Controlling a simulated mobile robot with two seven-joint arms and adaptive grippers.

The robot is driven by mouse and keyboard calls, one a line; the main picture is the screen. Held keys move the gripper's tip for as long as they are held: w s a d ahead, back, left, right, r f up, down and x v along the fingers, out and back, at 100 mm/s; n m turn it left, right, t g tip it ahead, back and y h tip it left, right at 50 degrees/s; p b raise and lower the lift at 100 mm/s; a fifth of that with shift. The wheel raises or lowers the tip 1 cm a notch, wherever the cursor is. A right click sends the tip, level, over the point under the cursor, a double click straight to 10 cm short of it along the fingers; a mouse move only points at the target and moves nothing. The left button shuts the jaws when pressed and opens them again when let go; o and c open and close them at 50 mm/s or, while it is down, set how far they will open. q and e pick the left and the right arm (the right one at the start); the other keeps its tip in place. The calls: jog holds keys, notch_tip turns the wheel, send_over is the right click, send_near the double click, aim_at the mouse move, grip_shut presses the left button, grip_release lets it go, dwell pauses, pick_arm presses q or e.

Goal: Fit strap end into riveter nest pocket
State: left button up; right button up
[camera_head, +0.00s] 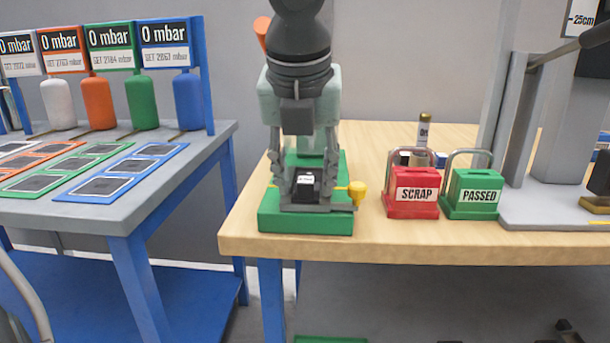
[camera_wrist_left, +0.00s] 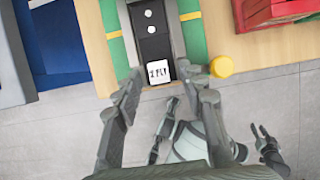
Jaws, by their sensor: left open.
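The riveter nest is a green block (camera_head: 275,221) with a grey channel, at the front left of the wooden table. A black strap piece (camera_wrist_left: 156,45) with two white dots and a white lettered label at its near end lies in the channel; I cannot tell how deep it sits. The label also shows in the head view (camera_head: 306,179). My left gripper (camera_head: 305,172) is open above the block, its fingers on either side of the strap's end. In the left wrist view its fingertips (camera_wrist_left: 168,85) stand apart. Jointed parts, apparently my right gripper (camera_wrist_left: 192,142), show below, partly hidden.
A yellow knob (camera_head: 357,190) sticks out at the block's right side. The red SCRAP box (camera_head: 411,208) and green PASSED box (camera_head: 471,207) stand to the right, beside a grey stand (camera_head: 550,205). The blue bench (camera_head: 222,136) with coloured panels stands left, across a gap.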

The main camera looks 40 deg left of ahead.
pick_arm(q)
jog(key=shift+r, duration=0.15)
pick_arm(e)
jog(key=shift+r, duration=0.1)
pick_arm(q)
jog(key=shift+r+p, duration=0.2)
jog(key=shift+p, duration=0.1)
jog(key=v, duration=1.1)
jog(key=shift+s+d+r, duration=0.15)
jog(key=shift+s+r, duration=0.05)
jog(key=shift+r, duration=0.05)
pick_arm(e)
notch_tip(320, 180, down, 2)
jog(key=shift+d+f, duration=0.1)
jog(key=shift+w+a, duration=0.1)
jog(key=shift+a, duration=0.1)
